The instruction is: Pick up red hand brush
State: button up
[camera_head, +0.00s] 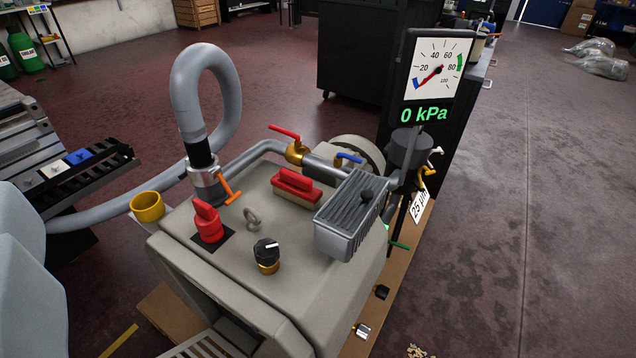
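The red hand brush (297,183) lies on the flat top of a beige pump housing (305,235), near its back edge. It has a red handle block on top and a tan bristle strip below. It sits just left of a grey ribbed metal box and in front of a pipe with a red lever. My gripper does not show in this view, so its state is not visible.
Around the brush stand a red rotary switch (207,222), a black knob (266,254), a lifting eye (252,218), the ribbed box (350,214), a thick grey hose (205,90) and a pressure gauge (436,70). Open floor lies to the right.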

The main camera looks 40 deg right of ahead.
aim_at(297, 188)
jog(key=z, duration=0.9)
jog(key=l+u, duration=0.15)
jog(key=l, duration=0.2)
jog(key=k+l+u, duration=0.15)
jog(key=l, duration=0.2)
jog(key=k+l+u, duration=0.15)
jog(key=l, duration=0.2)
jog(key=l+u, duration=0.1)
jog(key=l, duration=0.25)
jog(key=k, duration=0.05)
